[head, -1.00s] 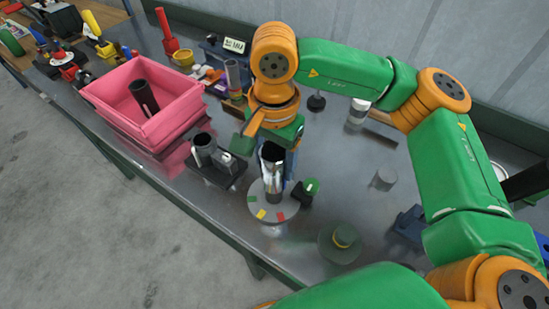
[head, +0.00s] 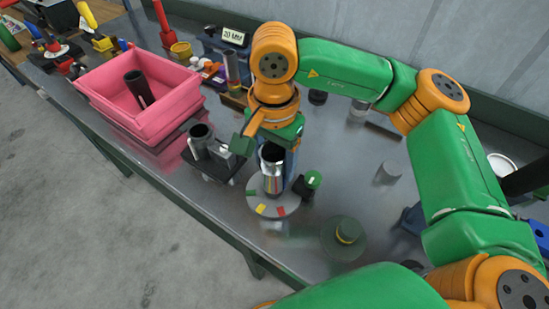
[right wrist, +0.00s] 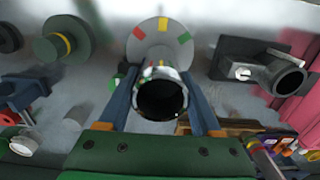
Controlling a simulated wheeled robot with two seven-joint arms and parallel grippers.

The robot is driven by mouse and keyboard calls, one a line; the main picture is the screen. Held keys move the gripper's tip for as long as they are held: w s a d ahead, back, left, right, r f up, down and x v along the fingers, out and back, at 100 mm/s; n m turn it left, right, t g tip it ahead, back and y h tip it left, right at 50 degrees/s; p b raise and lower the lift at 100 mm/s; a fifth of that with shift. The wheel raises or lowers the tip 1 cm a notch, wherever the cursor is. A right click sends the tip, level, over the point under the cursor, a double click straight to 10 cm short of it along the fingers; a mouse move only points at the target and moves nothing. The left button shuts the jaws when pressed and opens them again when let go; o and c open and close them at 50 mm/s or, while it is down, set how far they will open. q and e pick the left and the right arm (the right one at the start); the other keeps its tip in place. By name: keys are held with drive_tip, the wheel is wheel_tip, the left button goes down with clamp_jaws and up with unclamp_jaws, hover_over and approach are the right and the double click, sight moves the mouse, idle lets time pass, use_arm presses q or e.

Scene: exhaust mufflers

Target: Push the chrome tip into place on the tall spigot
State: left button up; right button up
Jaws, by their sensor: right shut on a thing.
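The chrome tip (head: 272,178) is a shiny upright tube with a dark open top, standing over the round grey disc (head: 277,211) with red, yellow and green marks. My right gripper (head: 275,164) is shut on the tip from the far side. In the right wrist view the gripper's two blue fingers (right wrist: 160,84) flank the tip (right wrist: 166,74), and its dark mouth faces the camera. I cannot tell whether the tip's lower end is fully seated. My left gripper is not in view.
A black block with a dark tube (head: 203,140) stands close left of the disc. A green knob (head: 313,178) is close right. A green round base with a yellow ring (head: 344,238) lies nearer right. A pink bin (head: 120,112) stands further left. The bench's front edge is near.

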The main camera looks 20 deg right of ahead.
drive_tip(key=shift+f+b, duration=0.65)
drive_tip(key=shift+f, duration=0.15)
drive_tip(key=o, duration=1.3)
